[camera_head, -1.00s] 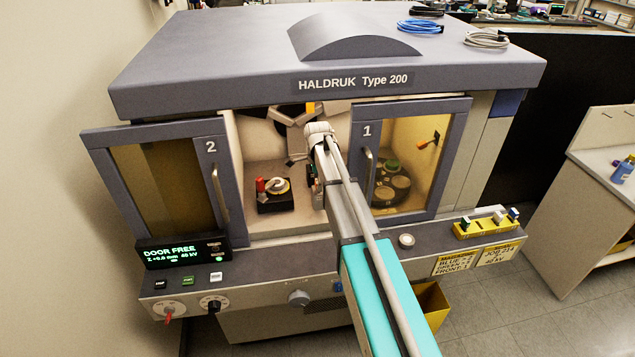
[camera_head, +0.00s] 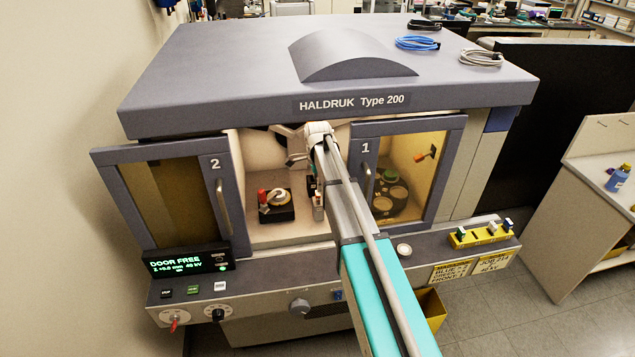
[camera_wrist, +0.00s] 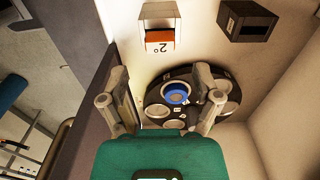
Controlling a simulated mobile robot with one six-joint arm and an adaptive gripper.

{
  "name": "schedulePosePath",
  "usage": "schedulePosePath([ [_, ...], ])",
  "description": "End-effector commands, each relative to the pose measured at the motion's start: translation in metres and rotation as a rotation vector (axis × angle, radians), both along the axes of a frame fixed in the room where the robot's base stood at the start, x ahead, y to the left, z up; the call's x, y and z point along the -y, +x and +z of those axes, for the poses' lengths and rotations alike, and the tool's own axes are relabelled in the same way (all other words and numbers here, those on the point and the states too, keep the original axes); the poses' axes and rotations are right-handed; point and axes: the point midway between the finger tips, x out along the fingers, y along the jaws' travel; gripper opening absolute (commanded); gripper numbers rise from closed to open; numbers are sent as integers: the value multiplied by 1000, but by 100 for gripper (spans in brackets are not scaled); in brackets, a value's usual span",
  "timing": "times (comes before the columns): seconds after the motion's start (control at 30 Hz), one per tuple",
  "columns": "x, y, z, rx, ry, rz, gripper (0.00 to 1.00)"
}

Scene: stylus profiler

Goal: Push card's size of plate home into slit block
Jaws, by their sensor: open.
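In the wrist view a pale block (camera_wrist: 157,10) stands beyond my fingers, with an orange piece (camera_wrist: 160,40) at its near side and a "2°" mark beneath. I cannot tell for sure that these are the slit block and plate, nor how deep the orange piece sits. An orange piece (camera_head: 427,153) also shows through door 1's window in the head view. My gripper (camera_wrist: 161,75) is open, its fingers spread and apart from the orange piece, with nothing seen between them. In the head view my arm hides most of the gripper. The card's size cannot be read.
A dark round holder (camera_wrist: 150,105) with several discs and a blue ring (camera_wrist: 175,93) lies below the fingers. A dark block (camera_wrist: 247,20) is at upper right. Door 1 (camera_head: 450,185) and door 2 (camera_head: 165,200) flank the chamber opening. A yellow rack (camera_head: 480,236) sits on the ledge.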

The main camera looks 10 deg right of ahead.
Motion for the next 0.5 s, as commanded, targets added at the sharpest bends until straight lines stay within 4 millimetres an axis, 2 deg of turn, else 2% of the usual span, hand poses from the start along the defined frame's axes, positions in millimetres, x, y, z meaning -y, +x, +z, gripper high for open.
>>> schedulePosePath([
  [0.03, 0, 0, 8, 0, 0, 0, 82],
  [0.2, 0, 0, 17, 0, 0, 0, 82],
  [0.5, 0, 0, 17, 0, 0, 0, 82],
])
